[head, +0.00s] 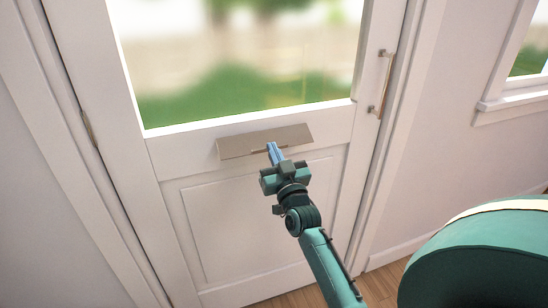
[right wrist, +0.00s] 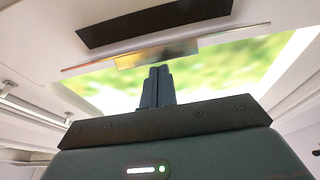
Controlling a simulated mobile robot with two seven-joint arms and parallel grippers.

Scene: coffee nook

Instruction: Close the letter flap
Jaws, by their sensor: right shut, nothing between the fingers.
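The letter flap (head: 265,140) is a wide beige metal plate on the white door's middle rail, below the glass. Its exact angle is hard to tell. My right gripper (head: 273,149) is shut and empty, with its blue fingertips at the flap's lower edge, near the middle; I cannot tell whether they touch it. In the right wrist view the closed fingers (right wrist: 157,72) point up towards a shiny brassy strip, with a wide dark strip beyond on the white rail. I cannot tell which of these is the flap. My left gripper is not in view.
The white door (head: 255,225) has a large glass pane (head: 240,75) above the flap and a vertical metal handle (head: 383,82) at its right. A window sill (head: 510,108) juts from the wall on the right. Wooden floor (head: 378,285) shows below.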

